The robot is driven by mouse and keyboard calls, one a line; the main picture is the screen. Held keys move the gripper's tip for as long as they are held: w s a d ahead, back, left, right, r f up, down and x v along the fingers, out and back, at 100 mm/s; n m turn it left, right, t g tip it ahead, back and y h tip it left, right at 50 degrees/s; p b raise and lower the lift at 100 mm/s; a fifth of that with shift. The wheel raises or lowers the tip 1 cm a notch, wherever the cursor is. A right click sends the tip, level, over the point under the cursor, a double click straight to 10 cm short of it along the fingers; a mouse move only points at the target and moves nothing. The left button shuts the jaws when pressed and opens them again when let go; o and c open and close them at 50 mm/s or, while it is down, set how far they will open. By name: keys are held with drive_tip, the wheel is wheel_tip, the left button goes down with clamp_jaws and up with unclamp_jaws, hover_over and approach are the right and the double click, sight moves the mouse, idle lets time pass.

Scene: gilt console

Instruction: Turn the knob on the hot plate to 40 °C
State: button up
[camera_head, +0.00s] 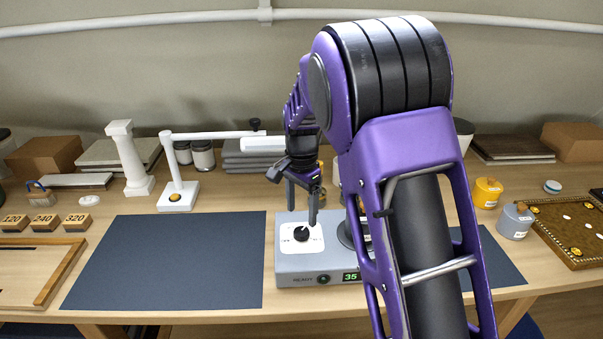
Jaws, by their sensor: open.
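The hot plate (291,266) is a grey box on the table, just left of my purple arm. Its black knob (301,234) sits on a white dial on the top face. The front panel has a lit green display (350,277) reading 35, partly cut off by my arm, and a small button (323,279) beside a label. My gripper (302,215) is open, fingers pointing down, above and just behind the knob. It appears apart from the knob, though the exact gap is hard to tell. My arm hides the right part of the hot plate.
Dark mats (170,262) lie left and right of the hot plate. A white lamp-like stand (178,194) and a white column (131,160) stand behind left. A yellow pot (487,193), a grey pot (515,222) and a decorated tray (570,232) are at right.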

sight(301, 231)
wheel_tip(301, 231, up, 12)
drive_tip(key=shift+f+p, duration=0.15)
drive_tip(key=shift+p, duration=0.2)
